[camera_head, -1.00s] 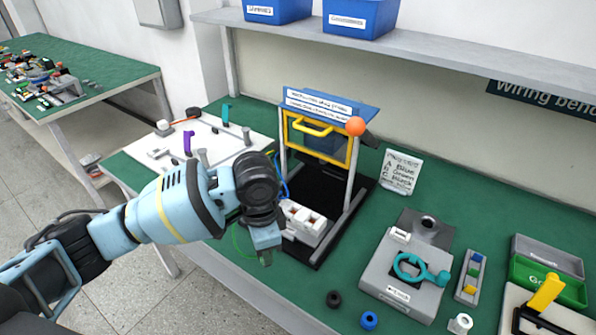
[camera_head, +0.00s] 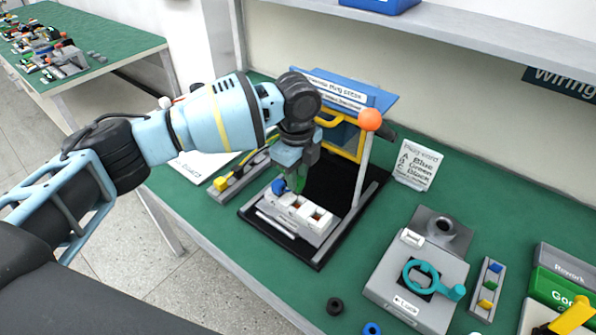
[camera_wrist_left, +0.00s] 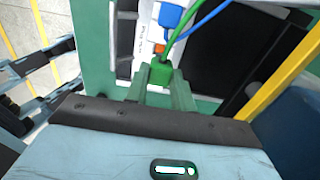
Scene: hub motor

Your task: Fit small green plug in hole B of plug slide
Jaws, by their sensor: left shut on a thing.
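The white plug slide (camera_head: 303,222) lies at the front of the press on a black base. A blue plug (camera_head: 279,187) sits at its left end; its blue cable (camera_wrist_left: 205,18) crosses the left wrist view. The slide's right hole (camera_head: 318,215) looks empty. My left gripper (camera_head: 292,168) is shut on the small green plug (camera_head: 298,184), close above the slide's middle. The left wrist view shows the green plug (camera_wrist_left: 160,73) between the fingertips, its green cable running up and away. Whether the plug touches the slide, I cannot tell. My right gripper is out of view.
The press's yellow frame (camera_head: 347,153) and orange knob (camera_head: 370,119) stand close behind and right of my left gripper. A plug card (camera_head: 417,165) stands behind. A grey fixture with a teal ring (camera_head: 421,276) is to the right. A black ring (camera_head: 335,306) lies in front.

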